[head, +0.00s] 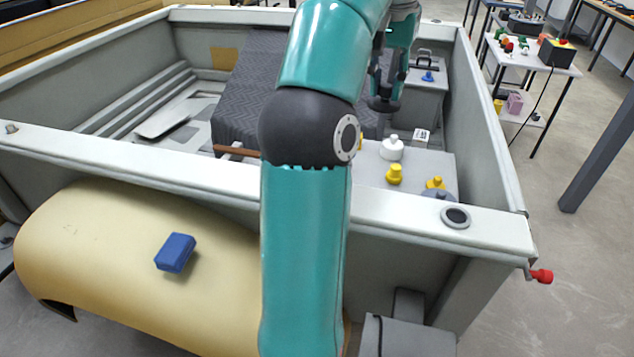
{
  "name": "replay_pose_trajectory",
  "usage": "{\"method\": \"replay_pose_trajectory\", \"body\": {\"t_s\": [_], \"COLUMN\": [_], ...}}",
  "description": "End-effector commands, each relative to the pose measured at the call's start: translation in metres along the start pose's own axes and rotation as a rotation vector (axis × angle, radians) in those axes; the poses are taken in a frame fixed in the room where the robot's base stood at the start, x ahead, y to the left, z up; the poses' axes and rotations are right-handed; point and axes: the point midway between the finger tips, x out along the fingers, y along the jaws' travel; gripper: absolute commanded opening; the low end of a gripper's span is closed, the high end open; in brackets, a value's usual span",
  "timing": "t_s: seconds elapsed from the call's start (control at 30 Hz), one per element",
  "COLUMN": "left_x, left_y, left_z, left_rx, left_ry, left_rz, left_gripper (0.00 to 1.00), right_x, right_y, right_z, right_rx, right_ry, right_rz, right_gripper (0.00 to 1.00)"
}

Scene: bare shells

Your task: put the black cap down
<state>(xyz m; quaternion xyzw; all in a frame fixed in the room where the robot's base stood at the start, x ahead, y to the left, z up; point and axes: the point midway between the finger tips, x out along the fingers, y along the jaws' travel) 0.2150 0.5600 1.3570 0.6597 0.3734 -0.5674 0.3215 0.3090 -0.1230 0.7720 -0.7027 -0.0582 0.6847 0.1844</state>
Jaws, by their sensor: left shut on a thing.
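My left gripper (388,84) is inside the open grey shell, beyond my teal arm, which comes up through the middle of the head view. It points down and is shut on the black cap (383,104), a dark round piece at its fingertips. The cap looks held above the grey inner surface; whether it touches anything is hard to tell. Part of the gripper is hidden behind my arm. My right gripper is not in view.
A grey surface (372,178) inside the shell bears a white knobbed piece (392,149) and yellow pieces (394,174). The shell's near wall (400,213) has a round fitting (456,216). A blue block (175,252) lies on the cream curved panel (110,235).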

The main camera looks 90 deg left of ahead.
Motion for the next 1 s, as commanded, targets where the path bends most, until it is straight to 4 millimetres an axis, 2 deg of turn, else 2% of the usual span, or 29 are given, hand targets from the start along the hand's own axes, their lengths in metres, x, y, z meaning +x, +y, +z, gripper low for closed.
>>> {"method": "replay_pose_trajectory", "body": {"t_s": [0.03, 0.2, 0.4, 0.5, 0.77, 0.87, 1.0], "left_x": [0.0, -0.005, -0.013, -0.017, -0.016, -0.002, 0.03], "left_y": [-0.022, -0.075, -0.123, -0.139, -0.159, -0.16, -0.159], "left_z": [0.005, 0.023, 0.048, 0.059, 0.073, 0.077, 0.082], "left_rx": [-0.069, -0.249, -0.428, -0.494, -0.575, -0.581, -0.58], "left_ry": [0.001, 0.002, 0.002, 0.001, 0.0, -0.001, -0.003], "left_rz": [-0.014, -0.041, -0.068, -0.077, -0.087, -0.086, -0.085], "left_gripper": [0.02, 0.02, 0.02, 0.02, 0.02, 0.02, 0.02], "right_x": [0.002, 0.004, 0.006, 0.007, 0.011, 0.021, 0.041], "right_y": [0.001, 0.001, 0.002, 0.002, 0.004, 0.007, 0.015], "right_z": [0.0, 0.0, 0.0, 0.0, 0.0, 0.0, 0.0], "right_rx": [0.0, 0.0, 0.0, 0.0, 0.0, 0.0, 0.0], "right_ry": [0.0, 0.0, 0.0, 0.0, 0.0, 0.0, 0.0], "right_rz": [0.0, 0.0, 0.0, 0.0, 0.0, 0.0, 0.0], "right_gripper": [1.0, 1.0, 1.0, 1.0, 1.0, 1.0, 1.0]}}
